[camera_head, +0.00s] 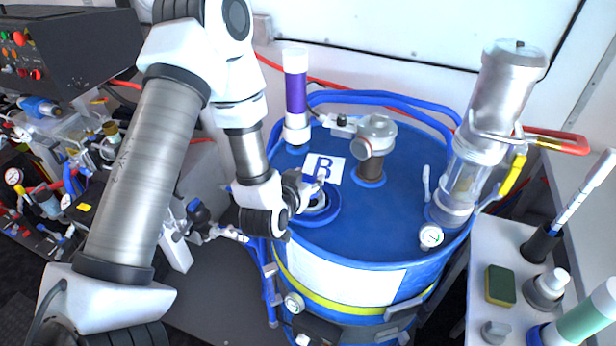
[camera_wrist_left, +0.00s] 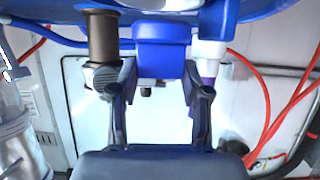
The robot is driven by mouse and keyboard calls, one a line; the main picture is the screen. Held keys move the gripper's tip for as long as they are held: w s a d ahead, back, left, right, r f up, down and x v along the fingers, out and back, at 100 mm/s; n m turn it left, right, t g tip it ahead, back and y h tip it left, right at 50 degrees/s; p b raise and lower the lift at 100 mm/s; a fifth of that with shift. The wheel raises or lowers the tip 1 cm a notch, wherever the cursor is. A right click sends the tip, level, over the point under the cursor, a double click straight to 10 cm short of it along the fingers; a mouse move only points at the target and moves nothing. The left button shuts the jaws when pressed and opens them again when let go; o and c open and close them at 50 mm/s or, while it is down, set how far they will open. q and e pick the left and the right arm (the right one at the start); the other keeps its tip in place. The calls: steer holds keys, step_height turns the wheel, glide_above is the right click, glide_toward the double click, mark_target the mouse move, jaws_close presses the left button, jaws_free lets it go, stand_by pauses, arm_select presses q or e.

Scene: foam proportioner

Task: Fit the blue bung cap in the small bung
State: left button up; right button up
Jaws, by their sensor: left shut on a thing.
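The blue drum (camera_head: 350,220) stands upright with several fittings on its lid. My left gripper (camera_head: 312,188) is low over the front left of the lid. In the left wrist view its two fingers (camera_wrist_left: 160,85) are shut on the blue bung cap (camera_wrist_left: 161,48), which sits between the fingertips. In the head view the cap is mostly hidden by the gripper. The small bung (camera_head: 317,207), a pale ring inside a blue collar, lies right at the fingertips and is partly covered. I cannot tell whether the cap touches it. My right gripper is not in view.
A card marked B (camera_head: 323,167) lies on the lid behind the gripper. A purple and white tube (camera_head: 296,92), a capped grey fitting (camera_head: 375,135) and a tall clear cylinder (camera_head: 470,165) stand on the lid. A white shelf with a sponge (camera_head: 501,286) is at right.

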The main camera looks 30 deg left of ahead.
arm_select(q)
steer(key=shift+f+b, duration=0.3)
steer(key=shift+f, duration=0.65)
steer(key=shift+d, duration=0.25)
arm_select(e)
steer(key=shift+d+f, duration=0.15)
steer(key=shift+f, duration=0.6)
arm_select(q)
steer(key=shift+a, duration=0.15)
steer(key=shift+f+b, duration=0.55)
steer(key=shift+b, duration=0.1)
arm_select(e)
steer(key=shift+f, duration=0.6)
arm_select(q)
steer(key=o, duration=0.9)
steer(key=shift+c, duration=0.2)
